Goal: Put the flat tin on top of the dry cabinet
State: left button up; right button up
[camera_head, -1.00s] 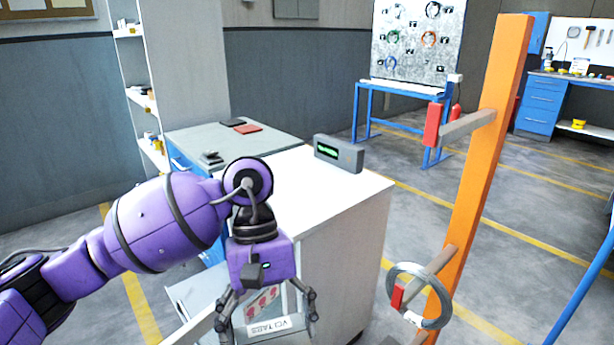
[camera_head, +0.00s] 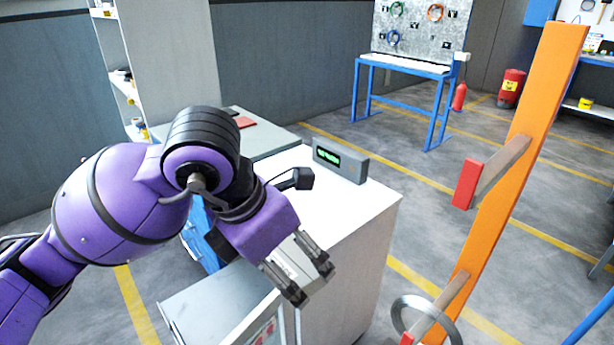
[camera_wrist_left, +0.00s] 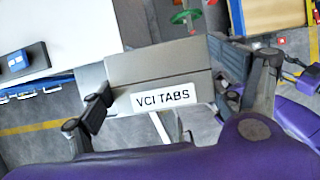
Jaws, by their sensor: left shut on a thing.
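The flat tin (camera_wrist_left: 158,68) is grey with a white "VCI TABS" label. In the left wrist view it lies between the two fingers of my left gripper (camera_wrist_left: 180,92), which is shut on it. In the head view my left gripper (camera_head: 308,282) points down and right in front of the dry cabinet, and only part of the tin (camera_head: 288,258) shows beside the fingers. The dry cabinet (camera_head: 350,215) is white with a flat top, and a grey display box (camera_head: 341,160) with green digits stands at its back edge.
An orange post (camera_head: 507,200) with red-tipped arms stands right of the cabinet; a wire coil (camera_head: 427,322) hangs low on it. A grey-topped bench with a red item (camera_head: 244,122) stands behind.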

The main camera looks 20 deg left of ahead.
aim_at(321, 193)
jog(key=i+j, duration=0.2)
jog(key=i, duration=0.25)
jog(key=i+j, duration=0.2)
jog(key=i, duration=0.25)
